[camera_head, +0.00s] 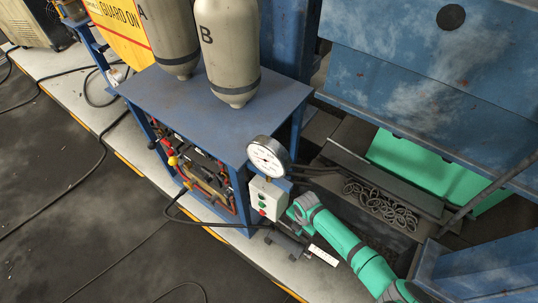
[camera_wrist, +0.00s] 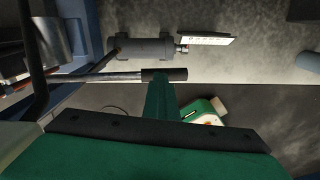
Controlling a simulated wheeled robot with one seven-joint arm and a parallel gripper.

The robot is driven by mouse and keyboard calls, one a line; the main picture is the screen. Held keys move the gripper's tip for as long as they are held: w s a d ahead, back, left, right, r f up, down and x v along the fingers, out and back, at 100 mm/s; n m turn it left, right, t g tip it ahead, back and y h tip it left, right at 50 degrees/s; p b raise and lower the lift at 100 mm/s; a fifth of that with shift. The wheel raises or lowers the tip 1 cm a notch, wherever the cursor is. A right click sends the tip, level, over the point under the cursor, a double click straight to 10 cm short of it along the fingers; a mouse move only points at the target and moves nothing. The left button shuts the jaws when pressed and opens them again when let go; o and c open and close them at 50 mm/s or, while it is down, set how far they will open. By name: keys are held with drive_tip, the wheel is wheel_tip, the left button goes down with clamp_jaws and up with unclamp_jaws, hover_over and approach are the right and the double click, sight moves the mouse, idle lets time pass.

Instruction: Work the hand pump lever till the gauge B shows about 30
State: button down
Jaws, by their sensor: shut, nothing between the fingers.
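The hand pump shows in the wrist view as a dark horizontal cylinder (camera_wrist: 140,50), with a white marked plate (camera_wrist: 208,40) at its right end. Its lever (camera_wrist: 120,76) is a thin rod with a black grip, lying level in that view. My gripper (camera_wrist: 164,86) is shut and empty, its green fingers overlapping the lever grip in the picture; I cannot tell whether they touch. In the head view a round white gauge (camera_head: 268,157) stands at the table's front corner; its letter and needle reading are too small to tell. The pump (camera_head: 284,245) is partly visible below it.
A blue table (camera_head: 190,100) carries grey tanks marked A (camera_head: 172,40) and B (camera_head: 230,50). A switch box (camera_head: 266,197) with green and red buttons hangs under the gauge. Cables (camera_head: 95,180) cross the floor. A chain (camera_head: 380,205) lies in a tray at right.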

wheel_tip(320, 180, up, 6)
drive_tip(key=shift+r, duration=0.25)
drive_tip(key=shift+s+d, duration=0.1)
idle(2.4)
